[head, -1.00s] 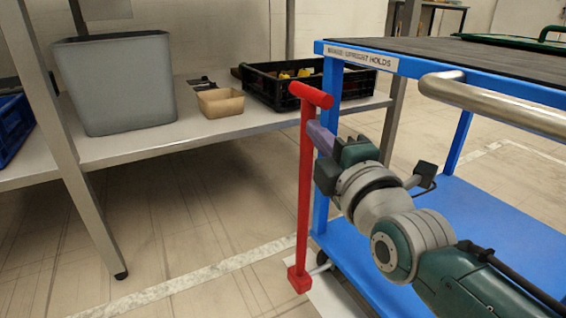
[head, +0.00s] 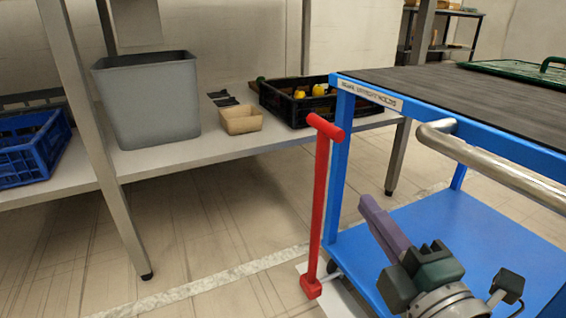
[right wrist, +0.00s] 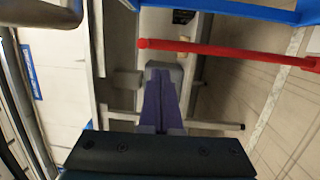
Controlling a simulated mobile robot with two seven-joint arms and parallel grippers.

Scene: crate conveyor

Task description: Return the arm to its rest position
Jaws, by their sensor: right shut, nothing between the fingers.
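My right gripper (head: 376,218) shows at the lower right of the head view, in front of the blue cart. Its purple fingers are together and hold nothing; they also show in the right wrist view (right wrist: 161,100). The red T-shaped handle (head: 319,200) stands upright, slightly tilted, at the cart's near left corner, apart from the gripper. It also crosses the top of the right wrist view (right wrist: 230,50). My left gripper is in neither view.
The blue cart (head: 440,230) with its dark top and a metal push bar (head: 490,163) fills the right. A shelf (head: 215,150) holds a grey bin (head: 150,105), a tan box (head: 241,120), a black crate (head: 292,114) and a blue crate (head: 30,150). Floor at lower left is clear.

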